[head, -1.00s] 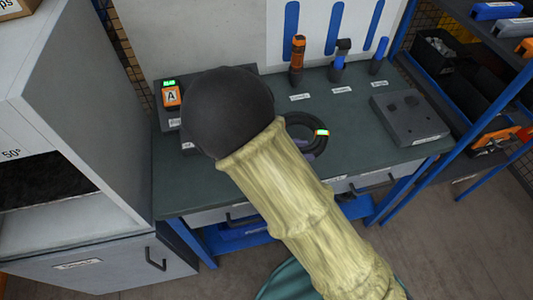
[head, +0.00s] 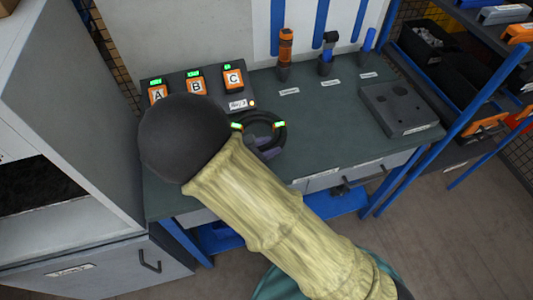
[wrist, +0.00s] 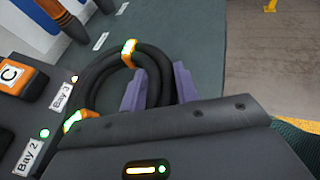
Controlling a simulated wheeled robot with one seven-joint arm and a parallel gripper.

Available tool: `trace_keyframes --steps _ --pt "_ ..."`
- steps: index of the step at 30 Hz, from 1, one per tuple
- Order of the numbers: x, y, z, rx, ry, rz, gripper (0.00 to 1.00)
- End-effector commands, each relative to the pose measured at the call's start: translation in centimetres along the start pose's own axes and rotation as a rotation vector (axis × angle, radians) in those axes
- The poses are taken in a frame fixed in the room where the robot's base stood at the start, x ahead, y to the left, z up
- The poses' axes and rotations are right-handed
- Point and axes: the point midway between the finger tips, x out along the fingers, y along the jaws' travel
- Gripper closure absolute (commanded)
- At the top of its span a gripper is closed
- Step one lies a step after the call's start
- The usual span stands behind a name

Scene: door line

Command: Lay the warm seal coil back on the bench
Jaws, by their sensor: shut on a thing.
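The seal coil is a black ring (head: 265,114) with orange clips that glow green-white, right of the black ball-shaped part of my arm in the head view. It fills the upper middle of the wrist view (wrist: 95,72). My gripper (wrist: 158,88) has purple fingers shut on the near side of the coil; in the head view the fingers (head: 264,147) show partly past my sleeve. The coil is over the green bench top (head: 325,120), close to its surface. I cannot tell whether it touches.
A dark charging block with orange units A (head: 157,93), B (head: 196,84) and C (head: 233,79) stands left of the coil. Holders with an orange-handled tool (head: 286,45) and blue-handled tools stand behind. A grey block (head: 401,108) sits right. The bench between is clear.

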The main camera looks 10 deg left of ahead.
Motion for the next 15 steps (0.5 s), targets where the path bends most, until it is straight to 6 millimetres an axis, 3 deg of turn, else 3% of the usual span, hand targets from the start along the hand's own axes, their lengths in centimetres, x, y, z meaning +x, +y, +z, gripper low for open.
trace_keyframes --steps 11,15 --pt "0.2 0.0 -0.4 0.003 -0.001 0.0 1.0" --pt "0.8 -0.1 -1.7 -0.001 -0.002 -0.001 1.0"
